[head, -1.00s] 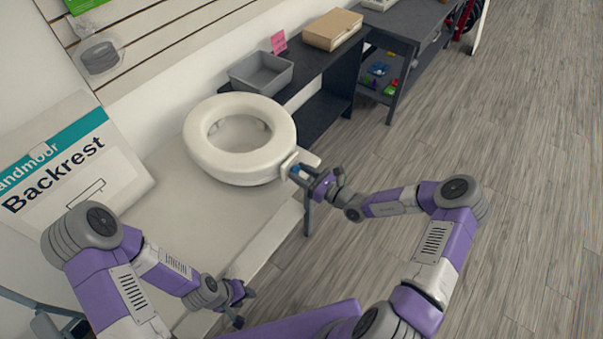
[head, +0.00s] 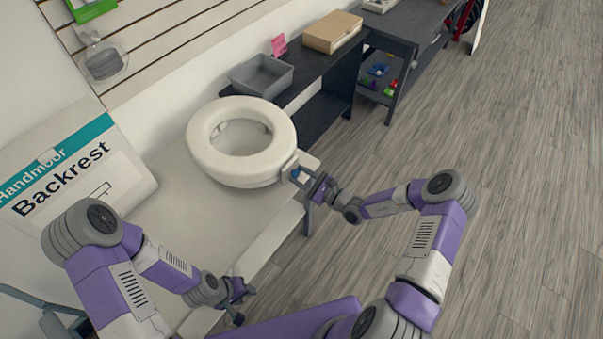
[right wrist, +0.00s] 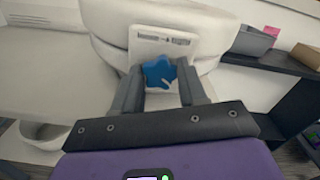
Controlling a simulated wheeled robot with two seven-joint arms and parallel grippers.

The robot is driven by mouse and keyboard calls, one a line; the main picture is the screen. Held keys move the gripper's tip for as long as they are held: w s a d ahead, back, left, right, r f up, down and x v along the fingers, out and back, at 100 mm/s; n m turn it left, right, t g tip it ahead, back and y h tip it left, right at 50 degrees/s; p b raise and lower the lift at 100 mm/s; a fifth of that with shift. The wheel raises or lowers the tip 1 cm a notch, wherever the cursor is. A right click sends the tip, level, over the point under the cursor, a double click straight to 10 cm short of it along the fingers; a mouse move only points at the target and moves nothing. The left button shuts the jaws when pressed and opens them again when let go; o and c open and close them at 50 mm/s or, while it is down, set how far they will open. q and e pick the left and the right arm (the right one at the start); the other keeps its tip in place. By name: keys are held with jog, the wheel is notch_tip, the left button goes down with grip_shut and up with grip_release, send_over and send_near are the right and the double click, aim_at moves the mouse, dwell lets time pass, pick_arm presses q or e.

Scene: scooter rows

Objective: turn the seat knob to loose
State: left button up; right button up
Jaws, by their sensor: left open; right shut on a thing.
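The white ring-shaped raised seat (head: 206,160) lies on the pale bench top in the head view. A white plate with printed marks (right wrist: 172,44) is on its near side in the right wrist view. The blue star-shaped seat knob (right wrist: 159,72) sits on that plate, and a bit of it shows in the head view (head: 295,174). My right gripper (head: 303,178) is shut on the knob, with a finger on each side of it in the right wrist view (right wrist: 160,82). The printed marks are too small to read. My left gripper (head: 243,301) is open and empty near the bench's front edge.
A boxed backrest (head: 75,170) stands on the left of the bench. A grey tray (head: 262,78) and a cardboard box (head: 333,32) stand on dark shelving (head: 325,100) behind. The floor (head: 480,200) at the right is clear.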

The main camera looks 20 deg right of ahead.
jog(key=n+p, duration=0.1)
jog(key=n, duration=0.2)
jog(key=shift+n+p, duration=0.3)
jog(key=n+p, duration=0.1)
jog(key=n, duration=0.3)
jog(key=shift+n, duration=0.3)
jog(key=n+p, duration=0.1)
jog(key=n, duration=0.3)
jog(key=shift+f+n+p, duration=0.1)
jog(key=shift+n+p, duration=0.35)
jog(key=shift+n, duration=1.45)
jog(key=o, duration=1.1)
jog(key=shift+c, duration=0.2)
